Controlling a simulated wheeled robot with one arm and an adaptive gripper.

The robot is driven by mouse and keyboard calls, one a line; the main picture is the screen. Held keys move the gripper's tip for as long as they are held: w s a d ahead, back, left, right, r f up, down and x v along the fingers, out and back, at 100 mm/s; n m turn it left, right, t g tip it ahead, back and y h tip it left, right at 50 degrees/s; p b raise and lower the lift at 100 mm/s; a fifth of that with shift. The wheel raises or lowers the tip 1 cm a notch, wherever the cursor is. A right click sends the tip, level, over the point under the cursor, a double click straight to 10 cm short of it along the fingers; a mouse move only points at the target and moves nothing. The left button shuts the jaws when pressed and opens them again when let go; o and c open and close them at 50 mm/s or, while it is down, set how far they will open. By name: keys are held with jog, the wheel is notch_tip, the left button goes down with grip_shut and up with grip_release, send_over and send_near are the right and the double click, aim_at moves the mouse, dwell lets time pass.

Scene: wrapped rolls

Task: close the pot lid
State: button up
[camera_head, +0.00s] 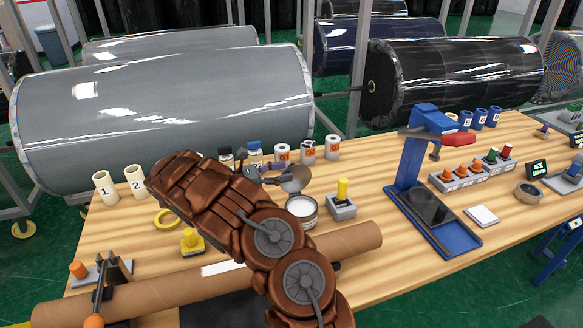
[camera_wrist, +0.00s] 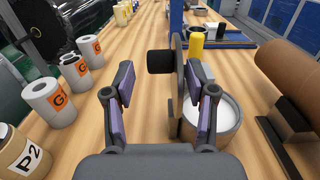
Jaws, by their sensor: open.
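The pot (camera_head: 302,222) stands on the wooden table, with its mouth open and white inside. It also shows in the wrist view (camera_wrist: 228,128), right of centre. Its round grey lid (camera_head: 296,180) stands upright at the pot's side, seen nearly edge-on in the wrist view (camera_wrist: 178,60), with a black knob (camera_wrist: 159,62) facing left. My gripper (camera_wrist: 160,85) is open. In the wrist view, the knob and lid appear between and beyond its fingers; contact cannot be told. In the head view my gripper (camera_head: 262,173) is beside the lid, partly hidden by my arm.
A grey block with a yellow post (camera_head: 342,205) stands right of the pot. Labelled white rolls (camera_head: 307,150) stand behind it. A long brown tube (camera_head: 350,243) lies in front. A blue stand (camera_head: 410,165) is farther right.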

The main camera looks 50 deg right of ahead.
aim_at(292, 170)
jog(key=shift+p+x, duration=0.35)
jog(key=shift+x, duration=1.3)
grip_shut()
